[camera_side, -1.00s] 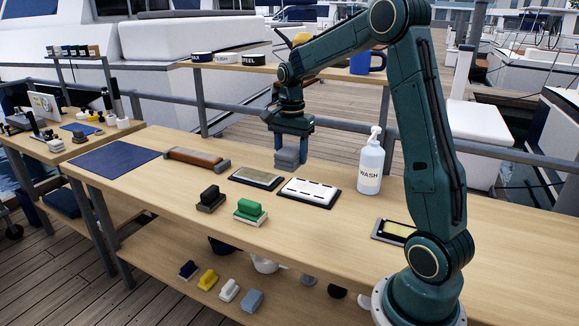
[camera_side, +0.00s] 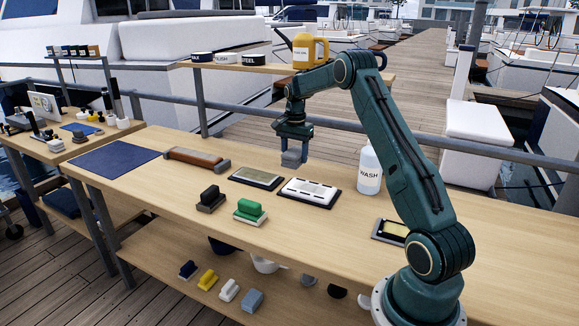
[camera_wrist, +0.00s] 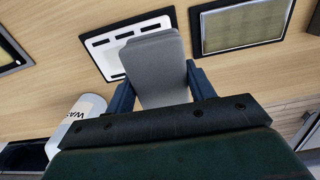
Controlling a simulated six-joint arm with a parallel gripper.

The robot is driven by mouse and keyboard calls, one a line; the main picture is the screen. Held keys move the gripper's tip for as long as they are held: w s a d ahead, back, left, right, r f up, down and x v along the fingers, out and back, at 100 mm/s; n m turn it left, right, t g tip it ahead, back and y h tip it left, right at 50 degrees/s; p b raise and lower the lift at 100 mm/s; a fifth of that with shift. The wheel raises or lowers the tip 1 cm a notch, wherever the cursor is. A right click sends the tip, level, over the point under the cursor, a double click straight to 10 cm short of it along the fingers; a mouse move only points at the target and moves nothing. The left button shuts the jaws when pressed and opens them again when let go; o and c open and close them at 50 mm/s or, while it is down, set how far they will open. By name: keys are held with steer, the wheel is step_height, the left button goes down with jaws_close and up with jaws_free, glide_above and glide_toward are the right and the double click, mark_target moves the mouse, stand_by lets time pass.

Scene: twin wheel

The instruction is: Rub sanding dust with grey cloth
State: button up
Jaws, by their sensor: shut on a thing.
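My gripper (camera_side: 294,156) is shut on the grey cloth (camera_side: 291,160), a folded grey pad. It is held in the air above the back of the bench, behind the white slotted panel. In the wrist view the grey cloth (camera_wrist: 153,65) sits between the two blue fingers and covers part of the white panel (camera_wrist: 98,48). A dark-framed panel (camera_side: 255,178) with a dull, speckled olive surface lies left of the white one; it also shows in the wrist view (camera_wrist: 243,24). Its speckled surface looks like the sanding dust.
A WASH bottle (camera_side: 369,169) stands right of the white panel, partly behind my arm. A yellow-faced framed plate (camera_side: 393,231) lies near my base. A green-handled block (camera_side: 250,211), a black-handled block (camera_side: 210,198) and a long brown block (camera_side: 197,159) stand to the left.

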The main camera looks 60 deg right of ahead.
steer(key=shift+f, duration=0.2)
glide_above(294, 184)
steer(key=shift+s+f, duration=0.1)
steer(key=shift+f, duration=3.3)
steer(key=shift+s+d+f, duration=0.1)
steer(key=shift+s+f, duration=0.45)
steer(key=shift+f, duration=0.1)
steer(key=shift+c, duration=0.5)
steer(key=shift+s, duration=5.2)
steer(key=shift+w, duration=5.9)
steer(key=shift+s+r, duration=0.1)
steer(key=shift+r, duration=4.1)
steer(key=shift+r, duration=0.1)
